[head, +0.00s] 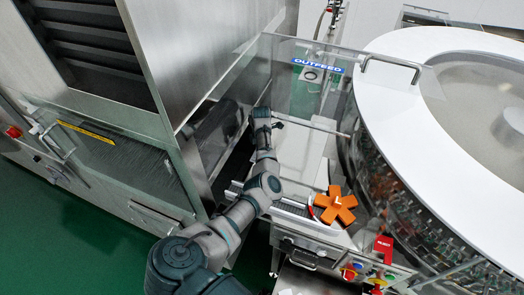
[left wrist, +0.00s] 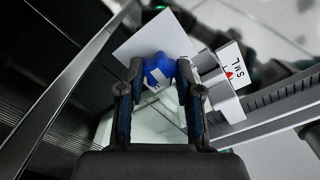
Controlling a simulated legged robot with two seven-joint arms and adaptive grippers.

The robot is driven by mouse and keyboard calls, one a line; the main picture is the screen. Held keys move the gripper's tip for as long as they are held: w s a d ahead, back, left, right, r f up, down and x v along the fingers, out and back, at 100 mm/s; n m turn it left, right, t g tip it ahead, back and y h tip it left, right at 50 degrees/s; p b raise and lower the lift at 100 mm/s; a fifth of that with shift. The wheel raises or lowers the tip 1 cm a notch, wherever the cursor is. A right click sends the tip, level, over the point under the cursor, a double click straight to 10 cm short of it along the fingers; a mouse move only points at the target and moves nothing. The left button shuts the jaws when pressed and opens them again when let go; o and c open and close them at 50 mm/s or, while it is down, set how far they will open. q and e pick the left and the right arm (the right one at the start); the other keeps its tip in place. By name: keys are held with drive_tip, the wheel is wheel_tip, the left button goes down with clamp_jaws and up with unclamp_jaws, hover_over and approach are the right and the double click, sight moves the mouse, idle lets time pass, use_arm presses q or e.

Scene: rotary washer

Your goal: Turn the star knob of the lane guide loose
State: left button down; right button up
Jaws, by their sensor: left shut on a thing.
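The blue star knob (left wrist: 160,72), with a white mark on its face, sits between the fingers of my left gripper (left wrist: 160,66) in the left wrist view. The gripper is shut on it, one finger at each side. A pale plate lies behind the knob. Beside it is a white scale plate (left wrist: 238,58) lettered S, M, L with a red pointer. In the head view my left gripper (head: 277,124) is at the lane behind the clear panel; the knob cannot be made out there. My right gripper is not in view.
A clear guard marked OUTFEED (head: 317,66) stands around the lane. An orange star wheel (head: 336,206) is to the right of my arm. The large white-rimmed rotary table (head: 400,120) fills the right. A steel cabinet (head: 100,130) stands left. A red-and-coloured button panel (head: 368,272) is in front.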

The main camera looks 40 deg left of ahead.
use_arm(q)
drive_tip(key=n, duration=0.4)
drive_tip(key=shift+s+f+n, duration=0.1)
drive_tip(key=shift+n, duration=2)
drive_tip(key=shift+f+b, duration=0.1)
drive_tip(key=shift+b, duration=0.2)
drive_tip(key=c, duration=0.8)
unclamp_jaws()
drive_tip(key=shift+s, duration=0.1)
drive_tip(key=shift+o, duration=0.2)
